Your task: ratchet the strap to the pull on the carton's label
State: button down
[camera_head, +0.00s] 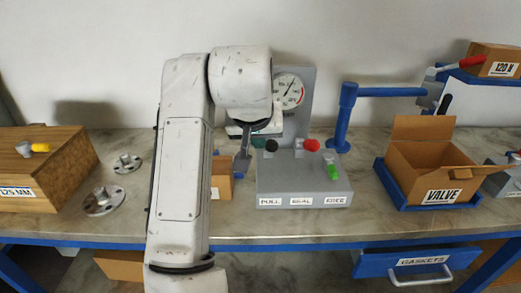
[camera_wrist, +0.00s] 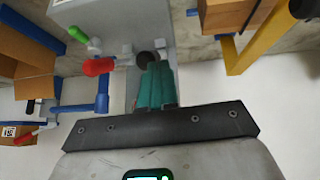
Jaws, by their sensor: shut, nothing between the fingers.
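The carton (camera_head: 490,60) at the back right has a label (camera_head: 503,69) reading 120 N. A grey console (camera_head: 300,185) carries labels PULL, SEAL and FREE, and a dial gauge (camera_head: 289,91) stands behind it. The console has black (camera_head: 271,145), red (camera_head: 311,145) and green (camera_head: 333,172) handle ends. My gripper (camera_wrist: 155,82) shows teal fingers, shut and empty, close to the black handle end (camera_wrist: 145,58); I cannot tell whether they touch.
An open VALVE box (camera_head: 420,165) sits in a blue tray at the right. A blue post (camera_head: 345,115) with a horizontal arm stands behind the console. Two metal flanges (camera_head: 103,202) and a wooden 125 MM box (camera_head: 50,165) are at the left. A GASKETS drawer (camera_head: 418,262) is below.

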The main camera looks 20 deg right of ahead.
jog(key=shift+v, duration=1.35)
jog(key=shift+w, duration=0.1)
jog(key=s+d+f, duration=0.4)
jog(key=d+f, duration=0.1)
jog(key=f, duration=0.3)
jog(key=s+d+f+n+g, duration=0.1)
jog(key=s+d+f, duration=0.3)
jog(key=f, duration=0.3)
jog(key=s+d+f+n+h, duration=0.1)
jog(key=s+d+f, duration=0.3)
jog(key=d+f, duration=0.3)
jog(key=shift+s+f, duration=0.3)
jog(key=shift+f, duration=0.55)
jog(key=s+a+f+g+y, duration=0.1)
jog(key=s+f, duration=0.4)
jog(key=s, duration=0.3)
jog(key=s+a+f+n+g+y, duration=0.1)
jog(key=s+f, duration=0.4)
jog(key=s, duration=0.3)
jog(key=s+a+f+g+y, duration=0.2)
jog(key=s+f, duration=0.3)
jog(key=s, duration=0.4)
jog(key=shift+n, duration=0.3)
jog(key=shift+d+r, duration=0.1)
jog(key=shift+r, duration=0.1)
